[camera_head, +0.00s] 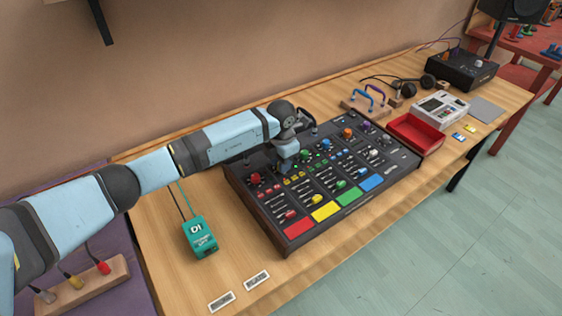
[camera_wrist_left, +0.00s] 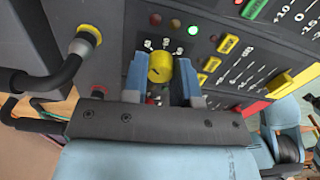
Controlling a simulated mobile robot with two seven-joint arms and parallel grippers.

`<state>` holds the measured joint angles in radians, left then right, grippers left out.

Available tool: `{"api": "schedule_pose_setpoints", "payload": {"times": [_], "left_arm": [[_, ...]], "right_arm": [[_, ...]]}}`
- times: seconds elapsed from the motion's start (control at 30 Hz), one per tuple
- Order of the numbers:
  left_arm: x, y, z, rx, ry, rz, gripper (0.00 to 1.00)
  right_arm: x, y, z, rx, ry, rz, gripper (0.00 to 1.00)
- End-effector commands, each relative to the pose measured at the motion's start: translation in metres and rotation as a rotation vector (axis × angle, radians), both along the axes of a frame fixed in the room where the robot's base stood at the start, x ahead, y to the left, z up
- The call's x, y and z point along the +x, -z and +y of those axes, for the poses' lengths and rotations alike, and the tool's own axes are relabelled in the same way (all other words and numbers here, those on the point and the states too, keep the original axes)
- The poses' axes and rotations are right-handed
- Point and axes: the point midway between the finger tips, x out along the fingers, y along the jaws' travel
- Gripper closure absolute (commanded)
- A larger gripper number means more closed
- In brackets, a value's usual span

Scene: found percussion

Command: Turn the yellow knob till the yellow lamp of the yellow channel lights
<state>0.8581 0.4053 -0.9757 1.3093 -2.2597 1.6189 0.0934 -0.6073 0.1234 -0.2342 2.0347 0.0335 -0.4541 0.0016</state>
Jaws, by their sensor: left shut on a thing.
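The mixer (camera_head: 262,217) is a black console with coloured channels. In the left wrist view the yellow knob (camera_wrist_left: 160,68) stands between the two fingers of my left gripper (camera_wrist_left: 162,76), which is shut on it. In the head view my left gripper (camera_head: 284,168) points down at the upper part of the yellow channel, and the wrist hides the knob. The yellow pad (camera_head: 325,211) is at that channel's front end. A dark red lamp (camera_wrist_left: 176,23) and a green lamp (camera_wrist_left: 193,29) show beside the knob. I cannot make out a lit yellow lamp. My right gripper is not in view.
A teal DI box (camera_head: 200,236) stands left of the mixer. A red tray (camera_head: 415,134) is at its right. Other knobs, such as the red knob (camera_head: 255,179), stand close to my gripper. The table's front left is mostly clear.

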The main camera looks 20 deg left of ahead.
Motion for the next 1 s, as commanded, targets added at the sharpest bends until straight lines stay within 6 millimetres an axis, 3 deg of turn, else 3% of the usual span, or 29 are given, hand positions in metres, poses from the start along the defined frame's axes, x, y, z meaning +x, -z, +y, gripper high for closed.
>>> {"api": "schedule_pose_setpoints", "payload": {"times": [0.53,1.0], "left_arm": [[0.001,0.002,0.001,0.002,0.279,-0.001,0.97],[0.0,0.001,0.0,0.001,0.499,-0.001,0.97]], "right_arm": [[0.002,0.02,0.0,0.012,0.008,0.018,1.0],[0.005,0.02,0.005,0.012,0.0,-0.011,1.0]]}}
